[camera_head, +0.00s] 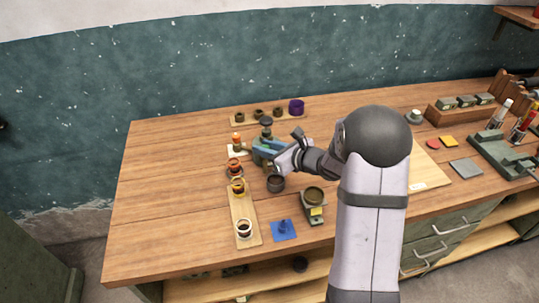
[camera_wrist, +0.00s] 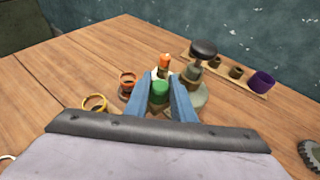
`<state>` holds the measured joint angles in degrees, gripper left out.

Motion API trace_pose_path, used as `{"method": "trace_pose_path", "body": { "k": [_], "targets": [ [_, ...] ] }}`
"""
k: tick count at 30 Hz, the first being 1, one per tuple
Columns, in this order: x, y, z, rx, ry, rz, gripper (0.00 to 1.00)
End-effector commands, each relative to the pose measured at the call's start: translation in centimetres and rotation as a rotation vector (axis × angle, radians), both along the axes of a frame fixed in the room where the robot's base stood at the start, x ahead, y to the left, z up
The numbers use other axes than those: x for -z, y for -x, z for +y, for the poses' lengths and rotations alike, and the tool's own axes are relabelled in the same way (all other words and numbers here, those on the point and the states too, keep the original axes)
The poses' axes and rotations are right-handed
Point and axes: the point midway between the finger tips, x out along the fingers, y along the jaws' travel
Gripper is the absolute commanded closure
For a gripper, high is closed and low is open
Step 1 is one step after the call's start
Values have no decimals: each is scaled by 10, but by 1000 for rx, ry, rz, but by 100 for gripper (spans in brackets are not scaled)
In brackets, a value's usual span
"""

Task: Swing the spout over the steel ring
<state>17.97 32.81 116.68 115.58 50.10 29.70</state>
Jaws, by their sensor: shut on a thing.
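My gripper (camera_wrist: 161,82) is shut on a green grip (camera_wrist: 160,92), which appears to belong to the spout; the spout's outlet is not clear. In the head view my gripper (camera_head: 259,153) is at the back left of the bench. A dispenser with a black knob (camera_wrist: 204,48) stands just behind the fingers. An orange-rimmed cup (camera_head: 234,164) is close to the fingers, left of them in the wrist view. A yellow ring (camera_head: 238,186) and a pale ring, likely the steel one (camera_head: 244,228), lie nearer the front on a wooden strip (camera_head: 242,208).
An orange-topped piece (camera_head: 237,138) stands beside the dispenser. Several small pots and a purple cup (camera_head: 296,107) stand on a back board. A dark cup (camera_head: 276,183), a small scale-like stand (camera_head: 313,202) and a blue pad (camera_head: 284,230) lie toward the front. The left bench end is clear.

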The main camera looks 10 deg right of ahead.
Motion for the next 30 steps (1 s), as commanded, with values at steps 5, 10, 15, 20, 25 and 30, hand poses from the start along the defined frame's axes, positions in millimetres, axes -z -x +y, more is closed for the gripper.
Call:
{"method": "trace_pose_path", "body": {
  "k": [5, 10, 15, 20, 25, 30],
  "targets": [
    [2, -4, 8, 81, 4, -15, 100],
    [2, -7, 13, 150, 6, -15, 100],
    [2, -10, 17, 213, 7, -18, 100],
    [3, -13, 21, 267, 5, -18, 100],
    [4, -16, 25, 326, 5, -19, 100],
    [6, -19, 29, 381, 4, -17, 100]
  ]
}}
